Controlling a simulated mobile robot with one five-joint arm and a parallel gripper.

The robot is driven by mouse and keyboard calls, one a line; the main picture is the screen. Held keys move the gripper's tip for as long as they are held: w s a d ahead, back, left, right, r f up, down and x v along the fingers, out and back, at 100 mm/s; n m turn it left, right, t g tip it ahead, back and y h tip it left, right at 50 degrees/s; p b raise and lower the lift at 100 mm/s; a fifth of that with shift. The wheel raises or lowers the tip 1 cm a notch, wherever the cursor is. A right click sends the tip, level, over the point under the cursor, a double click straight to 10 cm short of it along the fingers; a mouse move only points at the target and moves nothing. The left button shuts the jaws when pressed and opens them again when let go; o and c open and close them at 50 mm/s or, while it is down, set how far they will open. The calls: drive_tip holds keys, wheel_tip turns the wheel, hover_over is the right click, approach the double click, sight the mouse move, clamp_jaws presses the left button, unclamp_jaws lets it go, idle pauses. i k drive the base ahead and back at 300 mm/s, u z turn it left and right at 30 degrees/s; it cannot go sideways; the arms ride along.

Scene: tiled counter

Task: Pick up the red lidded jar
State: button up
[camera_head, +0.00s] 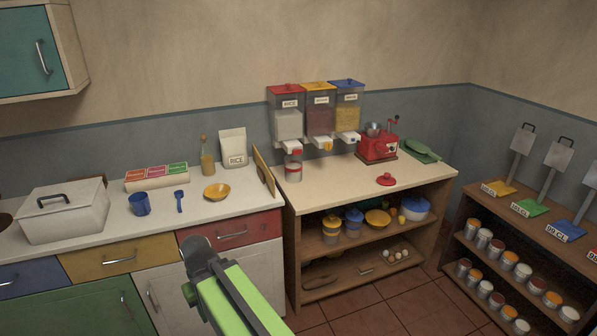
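A small jar (293,170) with a red band and pale contents stands on the wooden counter's left end, below the red-topped rice dispenser (287,113). No lid can be made out on it. A red lid with a knob (386,180) lies apart on the same counter, to the right of the jar. My gripper (198,250), dark grey at the end of my green arm, is in the lower middle of the view, in front of the cabinets and well away from the jar and lid. Its fingers cannot be made out clearly.
A tan board (264,171) stands upright just left of the jar. A red grinder (378,145) and green scoop (419,150) are at the back right. A yellow bowl (217,191) and blue mug (139,203) sit on the white counter. The wooden counter's front middle is clear.

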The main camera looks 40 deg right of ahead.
sight(293, 164)
drive_tip(key=i, duration=0.85)
